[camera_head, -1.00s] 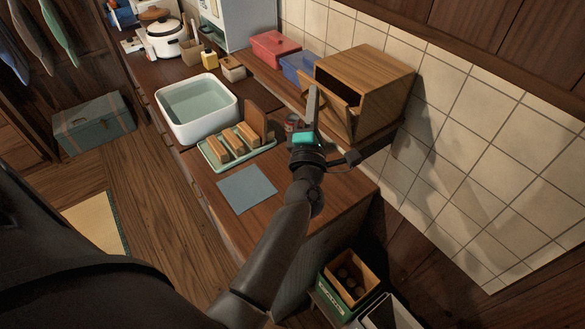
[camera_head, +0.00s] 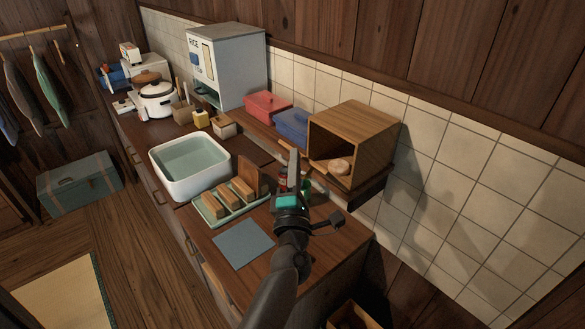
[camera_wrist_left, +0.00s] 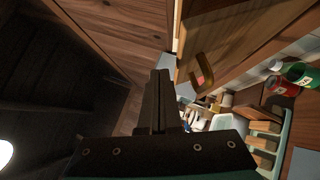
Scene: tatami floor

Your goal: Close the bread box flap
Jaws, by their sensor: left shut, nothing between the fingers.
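The wooden bread box (camera_head: 372,134) stands on the shelf against the tiled wall, its front open. A round bread loaf (camera_head: 340,165) shows inside. The flap is down; in the head view it is mostly hidden below the opening, behind my arm. My left gripper (camera_head: 294,155) is shut and empty, pointing up just left of the box opening. Its fingers (camera_wrist_left: 160,78) also show beside the panel; contact cannot be told. My right gripper is out of view.
Red (camera_head: 267,106) and blue (camera_head: 293,123) containers sit left of the box.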

